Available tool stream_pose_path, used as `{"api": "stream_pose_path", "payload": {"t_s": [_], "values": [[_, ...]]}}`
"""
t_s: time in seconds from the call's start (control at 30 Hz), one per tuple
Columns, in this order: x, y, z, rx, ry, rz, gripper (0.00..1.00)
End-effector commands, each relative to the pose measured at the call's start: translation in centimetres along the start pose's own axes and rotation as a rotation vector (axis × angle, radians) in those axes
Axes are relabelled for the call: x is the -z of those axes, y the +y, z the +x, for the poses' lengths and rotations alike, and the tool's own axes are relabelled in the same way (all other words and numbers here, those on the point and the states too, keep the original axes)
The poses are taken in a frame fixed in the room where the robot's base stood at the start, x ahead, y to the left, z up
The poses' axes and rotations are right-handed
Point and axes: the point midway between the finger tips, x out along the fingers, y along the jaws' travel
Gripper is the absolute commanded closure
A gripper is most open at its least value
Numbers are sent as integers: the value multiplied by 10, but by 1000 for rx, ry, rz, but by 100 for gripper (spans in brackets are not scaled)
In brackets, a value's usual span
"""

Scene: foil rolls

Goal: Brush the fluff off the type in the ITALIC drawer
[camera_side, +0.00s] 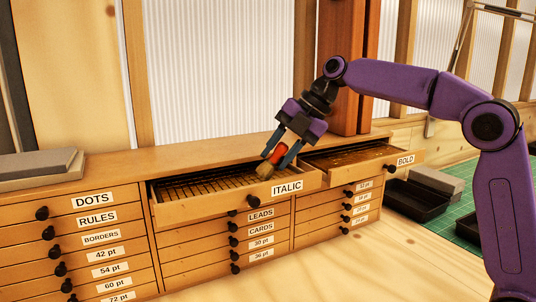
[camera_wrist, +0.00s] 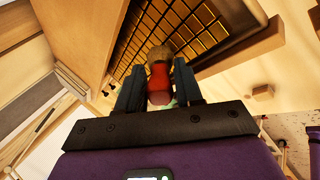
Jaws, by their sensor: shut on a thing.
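The ITALIC drawer (camera_side: 240,204) is pulled open in the side view, with a divided tray of small compartments inside. My gripper (camera_side: 280,158) is over the right part of this drawer, pointing down. It is shut on a brush with a red handle (camera_side: 278,153) and a tan bristle head (camera_side: 264,170). The bristles are at or just above the drawer's right end; I cannot tell if they touch. In the wrist view the brush (camera_wrist: 158,76) sits between my fingers, with the drawer's compartments (camera_wrist: 175,30) beyond it. I cannot make out any fluff.
The BOLD drawer (camera_side: 345,161) is also open, to the right of ITALIC. Shut drawers with black knobs lie below and left, including DOTS (camera_side: 92,200). Grey slabs (camera_side: 35,170) lie on the cabinet top at left. Black trays (camera_side: 412,198) stand on a green mat (camera_side: 466,228) at right.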

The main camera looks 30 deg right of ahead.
Motion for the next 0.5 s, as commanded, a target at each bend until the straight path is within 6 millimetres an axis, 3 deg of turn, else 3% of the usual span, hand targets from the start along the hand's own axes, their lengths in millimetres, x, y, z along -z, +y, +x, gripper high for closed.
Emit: {"api": "stream_pose_path", "payload": {"t_s": [0.5], "values": [[4, 28, -44, -1, -2, -1, 95]]}}
